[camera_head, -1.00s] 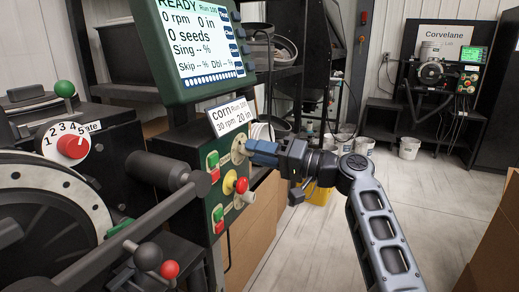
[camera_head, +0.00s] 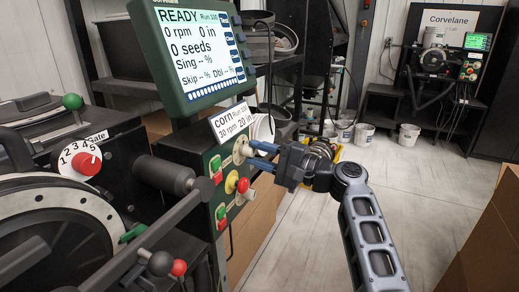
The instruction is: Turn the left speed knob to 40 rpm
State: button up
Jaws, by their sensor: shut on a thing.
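The green control panel (camera_head: 209,153) stands left of centre, seen at a slant. A speed knob with a pale dial (camera_head: 239,150) is on its upper part. My gripper (camera_head: 250,152) reaches in from the right, its two blue fingers closed on this knob, one above the other. The fingers and the slant hide the knob's pointer and most of the dial marks. A second pale knob (camera_head: 249,194) sits lower on the panel, clear of my gripper. The display above (camera_head: 202,48) reads READY, 0 rpm and 0 seeds.
A red-and-yellow stop button (camera_head: 243,185) is just below my fingers. Two green-and-red switches (camera_head: 216,168) are on the panel's left side. A card (camera_head: 233,121) reads corn, 30 rpm, 20 in. A red gate knob (camera_head: 86,164) is at far left.

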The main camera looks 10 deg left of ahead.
jog(key=shift+w+d+m, duration=0.1)
jog(key=shift+m, duration=0.2)
jog(key=o, duration=1)
jog(key=shift+o, duration=0.2)
jog(key=v, duration=0.7)
jog(key=shift+d+b, duration=0.35)
jog(key=shift+b, duration=0.1)
jog(key=shift+f, duration=0.1)
